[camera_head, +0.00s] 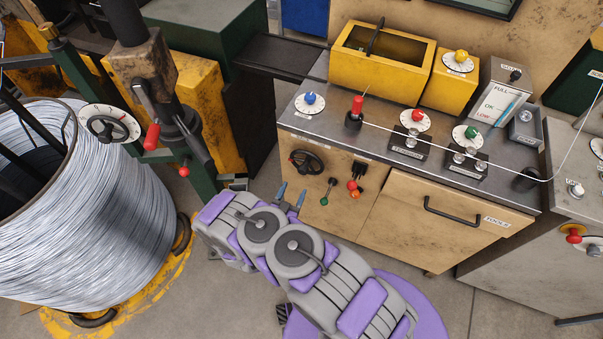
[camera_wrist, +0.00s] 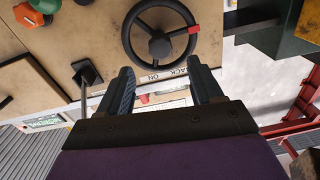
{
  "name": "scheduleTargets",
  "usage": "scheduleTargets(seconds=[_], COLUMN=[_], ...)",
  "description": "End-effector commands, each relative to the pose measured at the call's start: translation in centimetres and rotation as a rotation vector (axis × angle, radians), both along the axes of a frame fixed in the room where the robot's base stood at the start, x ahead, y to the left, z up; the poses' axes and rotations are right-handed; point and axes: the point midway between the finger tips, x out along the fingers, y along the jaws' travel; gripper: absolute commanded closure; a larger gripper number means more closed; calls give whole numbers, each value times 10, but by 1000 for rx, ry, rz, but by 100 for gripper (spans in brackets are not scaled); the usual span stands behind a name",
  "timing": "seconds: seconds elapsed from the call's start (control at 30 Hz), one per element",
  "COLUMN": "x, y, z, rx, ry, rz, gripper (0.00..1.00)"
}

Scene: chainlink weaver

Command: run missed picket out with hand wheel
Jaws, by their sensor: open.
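A black hand wheel (camera_head: 307,161) is on the tan cabinet front at its left end, below the bench top. In the wrist view the hand wheel (camera_wrist: 160,46) shows a dark hub, spokes and a red mark on its right side. My gripper (camera_head: 291,196) is below and slightly left of the wheel in the head view. In the wrist view my gripper (camera_wrist: 161,70) is open, its two fingers apart and empty, with the wheel just beyond their tips. I cannot tell whether they touch it. I cannot make out the picket.
A second black wheel with a white dial (camera_head: 107,129) stands by the large wire coil (camera_head: 90,220) at left. Levers with green and red knobs (camera_head: 353,187) sit right of the cabinet wheel. A thin wire crosses the bench top (camera_head: 340,125). Grey floor (camera_head: 455,290) shows below the cabinet.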

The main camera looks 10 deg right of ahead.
Motion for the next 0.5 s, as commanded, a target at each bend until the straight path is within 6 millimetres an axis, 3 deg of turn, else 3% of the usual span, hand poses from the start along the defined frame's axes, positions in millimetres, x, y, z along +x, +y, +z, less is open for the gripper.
scheduleTargets(seconds=[0.5], x=[67], y=[-45], z=[0], rx=[1], ry=[-3], rz=[-1], gripper=[35])
